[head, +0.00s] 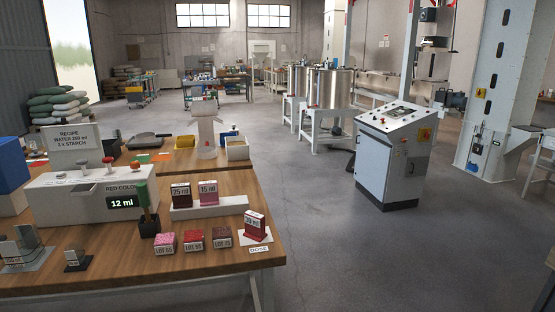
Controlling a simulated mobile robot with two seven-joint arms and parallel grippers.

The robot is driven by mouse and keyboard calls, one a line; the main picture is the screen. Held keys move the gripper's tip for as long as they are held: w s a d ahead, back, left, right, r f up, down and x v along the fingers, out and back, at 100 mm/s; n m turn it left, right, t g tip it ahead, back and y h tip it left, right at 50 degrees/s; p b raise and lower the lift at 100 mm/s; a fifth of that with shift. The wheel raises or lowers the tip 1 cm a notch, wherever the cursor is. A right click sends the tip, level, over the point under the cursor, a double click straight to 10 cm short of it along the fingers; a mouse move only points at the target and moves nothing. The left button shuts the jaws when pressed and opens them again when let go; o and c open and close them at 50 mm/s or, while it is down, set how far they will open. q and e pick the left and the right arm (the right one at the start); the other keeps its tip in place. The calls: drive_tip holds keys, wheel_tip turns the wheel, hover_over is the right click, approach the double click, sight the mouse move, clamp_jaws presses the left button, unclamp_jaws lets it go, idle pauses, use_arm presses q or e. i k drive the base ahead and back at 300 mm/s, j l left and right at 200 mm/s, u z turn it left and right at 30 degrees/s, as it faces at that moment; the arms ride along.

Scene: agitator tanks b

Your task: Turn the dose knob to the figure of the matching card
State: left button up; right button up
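The white dispenser box (70,205) stands at the left of the wooden table, with the words RED COLOR on its front. Its dark display (122,202) reads 12 ml. Small knobs stand on the box, one of them red (107,161); I cannot tell which is the dose knob. A card (180,192) reading 25 ml and a card (208,190) reading 15 ml stand on a white rack. A dark red card (255,222), perhaps reading 30 ml, stands on a white plate marked DOSE. Neither of my grippers is in view.
Pink, red and brown LOT blocks (193,239) sit along the table front. A green-handled tool (146,197) stands in a black holder beside the dispenser. A recipe sign (72,138) stands behind. Small stands (75,260) are at front left. The floor right of the table is free.

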sight(134, 165)
drive_tip(key=u, duration=1.3)
